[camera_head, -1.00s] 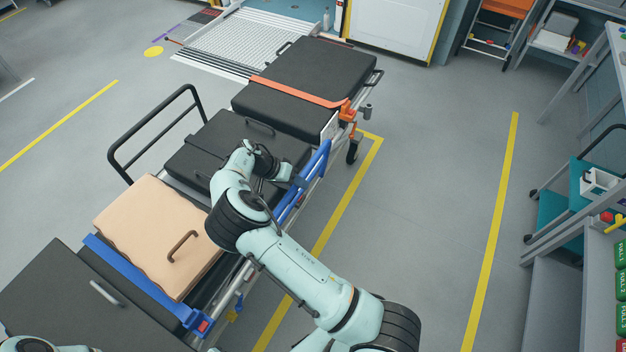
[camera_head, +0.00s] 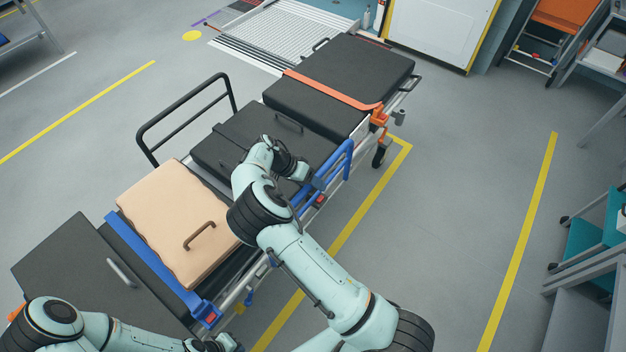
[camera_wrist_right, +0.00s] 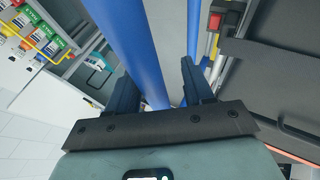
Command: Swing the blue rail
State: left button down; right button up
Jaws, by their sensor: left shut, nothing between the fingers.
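The blue rail (camera_head: 343,163) is on the right side of the stretcher, and its far end shows as a rounded loop. My right gripper (camera_head: 306,176) is at the rail's inner side in the head view. In the right wrist view, its two fingers (camera_wrist_right: 160,88) are apart, with a thick blue tube (camera_wrist_right: 128,42) running between them. A gap shows beside the right finger. A red part (camera_head: 320,201) sits below the rail. My left gripper (camera_head: 226,343) is low at the bottom edge, shut and empty, near the stretcher's near end, away from the rail.
The stretcher carries black pads (camera_head: 335,85), an orange strap (camera_head: 330,90), a tan cushion (camera_head: 175,215) and a blue strap (camera_head: 150,255). A black hoop rail (camera_head: 185,110) stands on its left side. Floor to the right is clear up to a teal cart (camera_head: 595,235).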

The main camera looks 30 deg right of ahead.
jog(key=shift+w+d+r, duration=0.1)
jog(key=shift+d+r, duration=0.05)
jog(key=shift+r, duration=0.05)
jog(key=shift+r, duration=0.1)
jog(key=shift+w+a+r, duration=0.1)
jog(key=shift+a+r, duration=0.1)
pick_arm(q)
jog(key=shift+w+r+p, duration=0.6)
jog(key=shift+w+r, duration=0.2)
jog(key=shift+w, duration=0.15)
pick_arm(e)
jog(key=v, duration=1.2)
jog(key=shift+a+r, duration=0.2)
jog(key=shift+r, duration=0.05)
